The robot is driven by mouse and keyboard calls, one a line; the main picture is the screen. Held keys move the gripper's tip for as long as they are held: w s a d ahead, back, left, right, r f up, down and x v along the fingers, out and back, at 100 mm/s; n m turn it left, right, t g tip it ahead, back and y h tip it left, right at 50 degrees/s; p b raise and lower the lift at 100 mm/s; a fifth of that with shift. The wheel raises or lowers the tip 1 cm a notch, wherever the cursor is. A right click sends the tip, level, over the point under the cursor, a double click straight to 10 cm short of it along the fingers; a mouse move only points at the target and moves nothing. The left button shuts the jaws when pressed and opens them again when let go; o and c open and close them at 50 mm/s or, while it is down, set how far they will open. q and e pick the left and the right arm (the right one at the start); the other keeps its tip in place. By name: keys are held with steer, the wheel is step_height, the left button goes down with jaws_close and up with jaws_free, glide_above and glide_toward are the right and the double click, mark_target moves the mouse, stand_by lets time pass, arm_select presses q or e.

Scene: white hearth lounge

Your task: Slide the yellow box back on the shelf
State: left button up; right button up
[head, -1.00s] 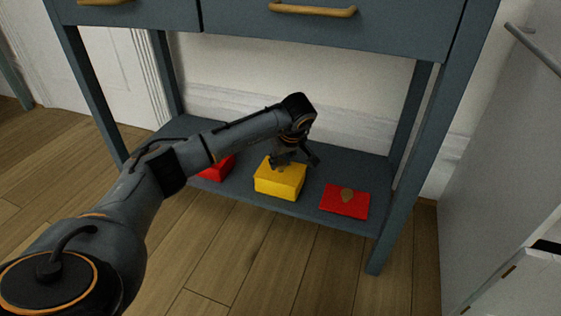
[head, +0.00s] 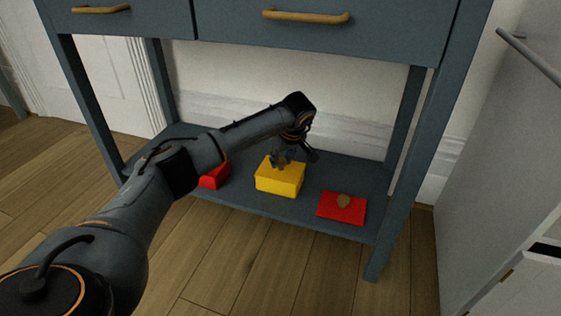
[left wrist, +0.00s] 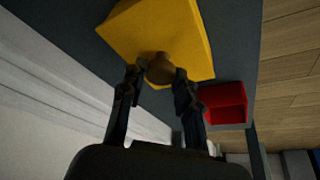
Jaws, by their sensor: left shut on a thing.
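The yellow box (head: 280,181) sits on the low shelf (head: 240,202) of the blue-grey console, a little behind the front edge. It has a round brown knob (left wrist: 160,69) on it, seen in the left wrist view. My left gripper (head: 290,159) reaches down to the box from above in the head view. In the left wrist view its two fingers (left wrist: 157,77) are shut on the knob, one on each side. The fingertips are dark and small in the head view. My right gripper is not in view.
A red box (head: 215,175) stands left of the yellow box, partly behind my left arm. Console legs (head: 405,190) and drawers (head: 320,38) frame the shelf. Shelf room lies behind the yellow box.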

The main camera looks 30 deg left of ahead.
arm_select(q)
steer(key=shift+w+a+b, duration=0.15)
steer(key=shift+w, duration=0.45)
steer(key=shift+w+a+b, duration=0.15)
steer(key=shift+w, duration=0.4)
steer(key=shift+w+a+b, duration=0.25)
steer(key=shift+w+b, duration=0.25)
steer(key=shift+w, duration=0.65)
steer(key=shift+w+a+b, duration=0.15)
steer(key=shift+w+b, duration=0.35)
steer(key=shift+w, duration=0.1)
steer(key=shift+w+a+b, duration=0.15)
steer(key=shift+w+b, duration=0.35)
steer(key=shift+w, duration=0.1)
steer(key=o, duration=1.2)
steer(key=shift+r, duration=0.1)
